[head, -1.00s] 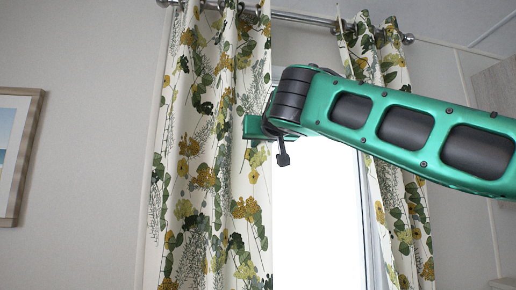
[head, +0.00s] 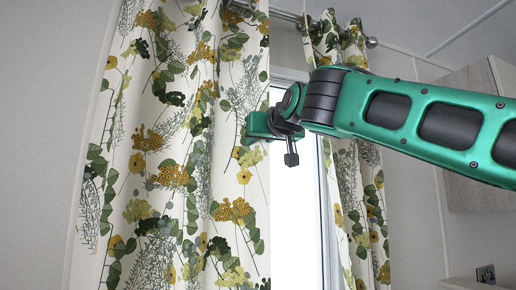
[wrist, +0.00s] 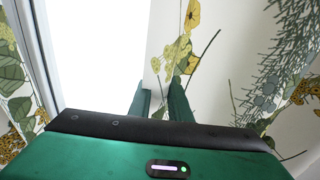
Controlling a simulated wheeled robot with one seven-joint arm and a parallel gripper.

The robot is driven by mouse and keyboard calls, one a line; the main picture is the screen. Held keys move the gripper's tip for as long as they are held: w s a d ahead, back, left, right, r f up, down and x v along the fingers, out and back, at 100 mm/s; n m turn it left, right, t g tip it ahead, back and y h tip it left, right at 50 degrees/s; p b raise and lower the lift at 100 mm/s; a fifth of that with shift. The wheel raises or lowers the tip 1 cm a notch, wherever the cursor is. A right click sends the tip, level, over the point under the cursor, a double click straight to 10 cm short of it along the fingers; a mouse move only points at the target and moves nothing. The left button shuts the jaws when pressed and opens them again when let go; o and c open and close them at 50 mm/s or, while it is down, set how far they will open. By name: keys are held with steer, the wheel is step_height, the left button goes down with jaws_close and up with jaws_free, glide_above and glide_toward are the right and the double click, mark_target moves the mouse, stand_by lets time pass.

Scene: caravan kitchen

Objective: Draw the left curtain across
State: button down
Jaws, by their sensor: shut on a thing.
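The left curtain (head: 165,160), white with green leaves and yellow flowers, hangs over the left part of the window in the head view. It also shows at the right in the wrist view (wrist: 230,75). My gripper (wrist: 162,98) is shut on the curtain's inner edge, with the fabric between its two green fingers. In the head view my gripper (head: 256,126) is at that edge, at about mid-height of the picture, and its fingertips are hidden by fabric. The bright window (head: 297,205) shows to the right of that edge.
The right curtain (head: 350,160) hangs bunched on the right side of the window, behind my arm. A metal rod (head: 288,16) carries both curtains.

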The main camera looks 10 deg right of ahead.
steer(key=shift+d, duration=0.3)
steer(key=c, duration=1.6)
jaws_free()
steer(key=shift+d, duration=0.2)
steer(key=shift+c, duration=0.2)
steer(key=shift+a, duration=0.1)
steer(key=shift+s, duration=0.15)
steer(key=s+d, duration=0.2)
steer(key=s, duration=0.8)
steer(key=shift+s, duration=0.1)
